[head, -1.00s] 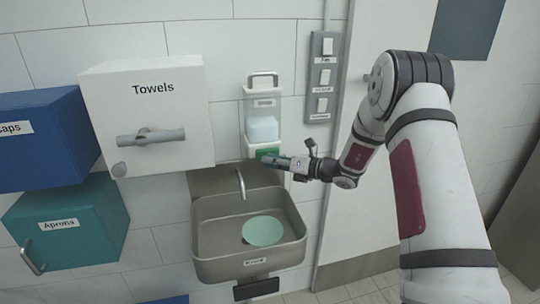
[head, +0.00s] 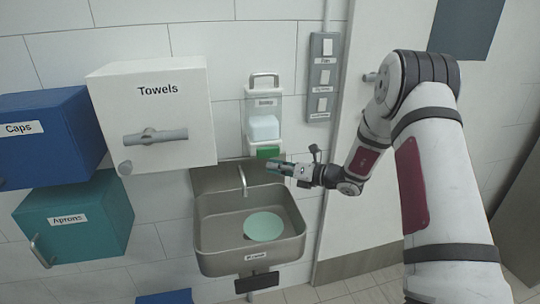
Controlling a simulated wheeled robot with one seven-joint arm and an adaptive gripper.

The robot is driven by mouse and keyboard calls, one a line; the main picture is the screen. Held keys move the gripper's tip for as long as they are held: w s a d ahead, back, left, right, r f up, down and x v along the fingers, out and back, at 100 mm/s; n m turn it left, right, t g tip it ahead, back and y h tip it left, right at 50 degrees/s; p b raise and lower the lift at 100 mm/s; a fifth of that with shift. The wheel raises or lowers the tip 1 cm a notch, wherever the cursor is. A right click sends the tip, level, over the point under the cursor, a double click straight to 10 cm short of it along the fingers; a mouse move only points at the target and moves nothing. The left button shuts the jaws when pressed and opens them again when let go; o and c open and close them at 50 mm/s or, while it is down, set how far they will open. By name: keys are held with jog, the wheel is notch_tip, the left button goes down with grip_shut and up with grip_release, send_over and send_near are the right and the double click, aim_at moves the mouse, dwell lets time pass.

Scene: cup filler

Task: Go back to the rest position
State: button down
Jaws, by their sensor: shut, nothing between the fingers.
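My gripper (head: 273,167) is shut and empty in the head view. It is in front of the wall, just below the green bar (head: 268,152) of the soap dispenser (head: 263,118), and above the right part of the sink's back edge. My arm reaches in from the right side of the picture. The grey metal sink (head: 205,240) is below the gripper, with a pale green round disc (head: 264,227) in its basin. A thin tap (head: 241,181) stands at the back of the sink, left of the gripper.
A white Towels box (head: 185,105) hangs left of the dispenser. A blue Caps box (head: 60,150) and a teal Aprons box (head: 95,228) are further left. A grey switch panel (head: 323,45) is on the wall at the upper right. A dark pedal-like part (head: 257,283) is under the sink.

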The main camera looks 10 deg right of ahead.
jog(key=s+a+r+n+g, duration=0.7)
jog(key=s+a+r+n, duration=0.3)
jog(key=s+r+n, duration=0.25)
jog(key=s+r+n+g+h, duration=0.2)
jog(key=s+r+n+h, duration=0.1)
jog(key=s+n, duration=0.8)
jog(key=s+d+r+n+t+h, duration=0.1)
jog(key=s+d+n+h, duration=0.3)
jog(key=s, duration=0.5)
jog(key=s+d+r+n+t+h, duration=0.2)
jog(key=s+d+n+h, duration=0.2)
jog(key=s, duration=0.5)
jog(key=d+n, duration=0.2)
jog(key=n, duration=0.1)
jog(key=shift+s+h, duration=0.3)
